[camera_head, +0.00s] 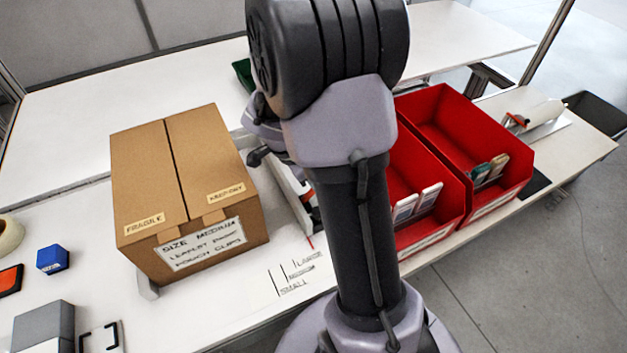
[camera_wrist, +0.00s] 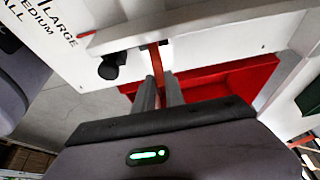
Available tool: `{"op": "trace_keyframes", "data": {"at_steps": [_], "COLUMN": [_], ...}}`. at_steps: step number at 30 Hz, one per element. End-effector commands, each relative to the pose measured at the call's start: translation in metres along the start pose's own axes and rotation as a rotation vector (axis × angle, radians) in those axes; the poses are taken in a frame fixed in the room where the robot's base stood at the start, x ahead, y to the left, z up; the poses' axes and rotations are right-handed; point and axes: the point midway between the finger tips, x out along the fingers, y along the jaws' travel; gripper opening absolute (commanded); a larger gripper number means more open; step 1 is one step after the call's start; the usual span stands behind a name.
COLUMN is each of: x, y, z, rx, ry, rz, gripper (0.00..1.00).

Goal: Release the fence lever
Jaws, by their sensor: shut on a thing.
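The fence lever (camera_wrist: 155,58) is a narrow orange-red strip in the wrist view, standing against a white fence bar (camera_wrist: 205,25). My gripper (camera_wrist: 157,82) has its two grey fingers close together on the lever's near end, shut on it. In the head view, part of the white fence (camera_head: 297,196) shows between the cardboard box and my arm. My arm hides the lever and most of the gripper there.
A closed cardboard box (camera_head: 185,190) stands left of the fence. Red bins (camera_head: 480,128) with small packs stand to the right. Size marks (camera_head: 297,274) are printed on the white table (camera_head: 235,315). A blue block (camera_head: 52,259) lies at the left.

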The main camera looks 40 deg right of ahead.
Motion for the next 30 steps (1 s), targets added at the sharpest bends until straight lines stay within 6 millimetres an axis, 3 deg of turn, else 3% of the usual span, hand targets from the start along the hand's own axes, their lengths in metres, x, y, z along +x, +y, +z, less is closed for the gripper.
{"op": "trace_keyframes", "data": {"at_steps": [1, 2, 5, 16, 19, 24, 30], "x": [0.0, 0.0, 0.0, -0.008, -0.032, -0.093, -0.149], "y": [0.0, 0.0, 0.0, -0.001, -0.001, -0.001, -0.001], "z": [0.0, 0.0, 0.0, -0.001, -0.001, -0.002, -0.002], "rx": [0.0, 0.0, 0.0, 0.0, -0.001, -0.001, -0.001], "ry": [0.0, 0.0, 0.0, -0.001, -0.001, -0.001, -0.001], "rz": [0.001, 0.001, 0.001, -0.002, -0.004, -0.004, -0.003], "gripper": [0.0, 0.16, 0.36, 0.36, 0.36, 0.36, 0.36]}}
